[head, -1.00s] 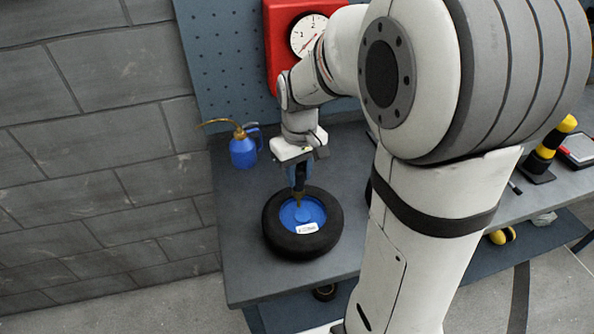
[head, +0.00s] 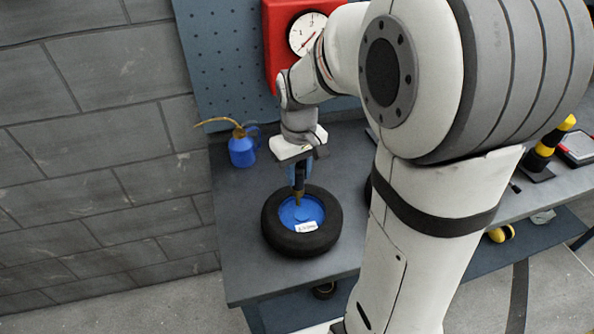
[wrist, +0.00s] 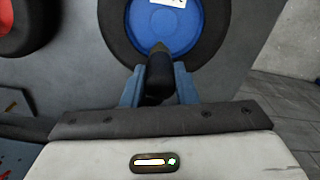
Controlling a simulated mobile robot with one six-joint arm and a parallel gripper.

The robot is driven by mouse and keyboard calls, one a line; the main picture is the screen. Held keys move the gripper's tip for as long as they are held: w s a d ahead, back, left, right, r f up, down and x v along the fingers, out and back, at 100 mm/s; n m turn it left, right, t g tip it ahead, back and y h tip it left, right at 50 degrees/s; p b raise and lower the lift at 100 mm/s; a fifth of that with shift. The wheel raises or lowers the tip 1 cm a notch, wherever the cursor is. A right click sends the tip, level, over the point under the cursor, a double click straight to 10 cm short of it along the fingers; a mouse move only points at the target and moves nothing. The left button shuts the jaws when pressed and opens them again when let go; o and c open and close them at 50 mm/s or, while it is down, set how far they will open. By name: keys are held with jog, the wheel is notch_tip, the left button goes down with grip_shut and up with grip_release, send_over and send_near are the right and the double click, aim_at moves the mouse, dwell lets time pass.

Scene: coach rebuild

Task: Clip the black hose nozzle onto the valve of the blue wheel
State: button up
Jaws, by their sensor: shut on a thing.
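The blue wheel (head: 291,213) with its black tyre lies flat on the grey bench, with a white label on it. My gripper (head: 298,186) is above the wheel's far part and points down. In the wrist view my gripper (wrist: 159,88) has its two blue fingers shut on the black nozzle (wrist: 159,74).
A blue oil can (head: 242,151) with a brass spout stands left of the wheel. A red unit with a dial gauge (head: 307,34) hangs on the pegboard behind. The bench (head: 242,240) is clear left of and in front of the wheel.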

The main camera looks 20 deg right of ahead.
aim_at(298, 181)
jog(key=shift+f+b, duration=1.1)
jog(key=shift+f, duration=0.45)
jog(key=shift+r, duration=0.1)
jog(key=o, duration=1.1)
